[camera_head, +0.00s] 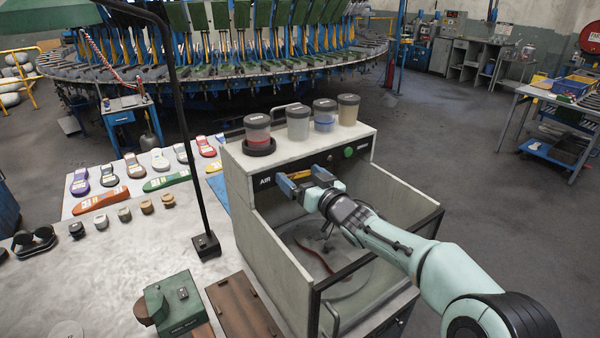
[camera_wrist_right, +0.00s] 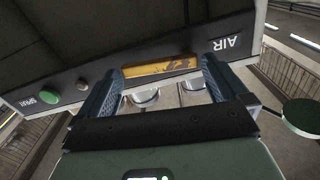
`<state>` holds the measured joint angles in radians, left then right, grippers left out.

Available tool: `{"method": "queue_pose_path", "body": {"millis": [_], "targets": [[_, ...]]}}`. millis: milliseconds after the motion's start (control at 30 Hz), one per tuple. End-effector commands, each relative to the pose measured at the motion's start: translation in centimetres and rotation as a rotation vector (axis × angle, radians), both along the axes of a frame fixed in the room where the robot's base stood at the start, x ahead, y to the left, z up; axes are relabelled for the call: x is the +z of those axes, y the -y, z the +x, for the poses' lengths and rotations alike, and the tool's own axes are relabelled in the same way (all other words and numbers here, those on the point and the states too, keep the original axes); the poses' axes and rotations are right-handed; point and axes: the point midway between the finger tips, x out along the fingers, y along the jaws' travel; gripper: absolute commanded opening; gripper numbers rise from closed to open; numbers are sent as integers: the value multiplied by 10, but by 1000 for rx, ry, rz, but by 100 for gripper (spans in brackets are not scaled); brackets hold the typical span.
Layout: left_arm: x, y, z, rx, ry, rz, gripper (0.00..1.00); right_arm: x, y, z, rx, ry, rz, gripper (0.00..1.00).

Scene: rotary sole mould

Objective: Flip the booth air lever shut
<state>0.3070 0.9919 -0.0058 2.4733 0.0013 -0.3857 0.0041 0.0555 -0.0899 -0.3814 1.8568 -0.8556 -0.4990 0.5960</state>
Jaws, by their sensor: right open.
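The grey spray booth (camera_head: 240,200) stands at the edge of the work table. On the dark strip of its front panel is the yellow air lever (camera_head: 298,175), beside the white AIR label (camera_head: 265,181). In the right wrist view the lever (camera_wrist_right: 160,67) lies lengthwise along the strip, with worn dark marks on it. My right gripper (camera_head: 305,180) is open in front of the panel. Its two blue fingers sit one near each end of the lever, which shows between them. I cannot tell whether either finger touches it. My left gripper is not in view.
Several lidded cups (camera_head: 298,122) stand on the booth's top. A green button (camera_head: 348,152) sits to the right of the lever, near the SPRAY label (camera_wrist_right: 46,99). The booth's open basin lies under my right arm. A black lamp post (camera_head: 190,150) rises left of the booth.

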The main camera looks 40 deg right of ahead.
Motion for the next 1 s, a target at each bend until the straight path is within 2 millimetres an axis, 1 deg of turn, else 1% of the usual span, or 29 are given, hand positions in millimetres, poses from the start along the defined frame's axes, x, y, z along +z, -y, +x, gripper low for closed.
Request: {"method": "queue_pose_path", "body": {"millis": [100,367,467,500,567,600,667,833,1000], "targets": [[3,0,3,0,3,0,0,0,1,7,0,0,-1,100],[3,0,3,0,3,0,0,-1,1,8,0,0,0,100],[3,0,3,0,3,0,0,-1,1,8,0,0,0,71],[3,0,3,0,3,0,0,-1,1,8,0,0,0,58],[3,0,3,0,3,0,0,-1,1,8,0,0,0,38],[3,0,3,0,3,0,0,-1,1,8,0,0,0,34],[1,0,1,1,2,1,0,-1,1,8,0,-1,-10,34],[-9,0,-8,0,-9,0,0,2,1,7,-1,-14,-124,34],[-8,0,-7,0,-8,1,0,4,0,8,0,-16,-142,34]]}}
